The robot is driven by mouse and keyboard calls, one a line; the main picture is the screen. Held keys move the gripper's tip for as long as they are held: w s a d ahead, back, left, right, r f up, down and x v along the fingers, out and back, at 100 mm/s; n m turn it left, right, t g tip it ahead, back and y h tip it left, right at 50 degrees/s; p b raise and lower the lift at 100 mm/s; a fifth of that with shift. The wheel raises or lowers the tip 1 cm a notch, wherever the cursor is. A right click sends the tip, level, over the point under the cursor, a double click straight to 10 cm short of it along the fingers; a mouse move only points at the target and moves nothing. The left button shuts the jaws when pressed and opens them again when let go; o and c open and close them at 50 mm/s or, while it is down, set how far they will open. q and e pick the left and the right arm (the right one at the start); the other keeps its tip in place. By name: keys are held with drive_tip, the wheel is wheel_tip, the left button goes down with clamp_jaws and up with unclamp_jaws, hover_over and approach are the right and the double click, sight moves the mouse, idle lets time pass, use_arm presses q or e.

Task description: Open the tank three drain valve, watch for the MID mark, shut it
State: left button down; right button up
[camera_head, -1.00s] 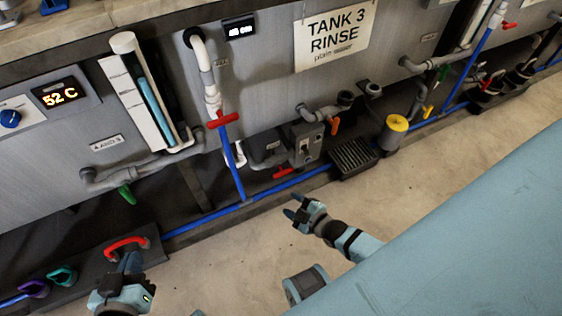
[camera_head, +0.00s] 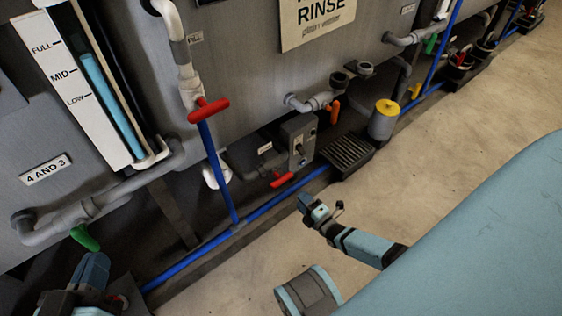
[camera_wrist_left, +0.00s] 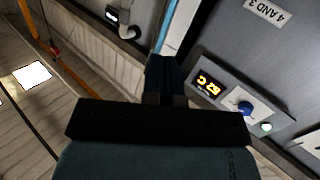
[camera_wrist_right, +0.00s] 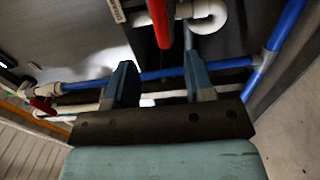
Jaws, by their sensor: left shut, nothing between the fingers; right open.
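The tank 3 sign (camera_head: 318,22) reads RINSE. Below it are an orange handle (camera_head: 335,112) on a grey outlet pipe and a red lever (camera_head: 281,180) by a grey switch box; I cannot tell which is the drain valve. The gauge (camera_head: 98,88), near a "4 AND 3" label, has FULL, MID and LOW marks. Its blue column (camera_head: 112,105) tops out a little above MID. My left gripper (camera_head: 97,258) is shut and empty, below a green handle (camera_head: 84,238). My right gripper (camera_head: 304,202) is open and empty over the floor, apart from the valves.
A red T-handle (camera_head: 208,110) sits on the white fill pipe. A blue pipe (camera_head: 195,260) runs low along the tanks. A floor grate (camera_head: 348,155) and a yellow-topped canister (camera_head: 384,120) stand at right. The concrete floor (camera_head: 465,120) is clear. The left wrist view shows a temperature panel (camera_wrist_left: 225,95).

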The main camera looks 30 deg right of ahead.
sight(283, 183)
drive_tip(key=w+b, duration=0.1)
drive_tip(key=w, duration=0.2)
drive_tip(key=w+b, duration=0.2)
drive_tip(key=w, duration=0.2)
drive_tip(key=w+a+b, duration=0.1)
drive_tip(key=w, duration=0.3)
drive_tip(key=shift+f, duration=0.1)
drive_tip(key=shift+w, duration=0.3)
use_arm(q)
drive_tip(key=m, duration=0.1)
drive_tip(key=w+a+m+t, duration=0.1)
drive_tip(key=w+m+h, duration=0.1)
drive_tip(key=shift+w+a+r+t, duration=0.1)
drive_tip(key=shift+a+r+t, duration=0.15)
drive_tip(key=shift+r+t, duration=0.05)
use_arm(e)
drive_tip(key=shift+c, duration=0.2)
clamp_jaws()
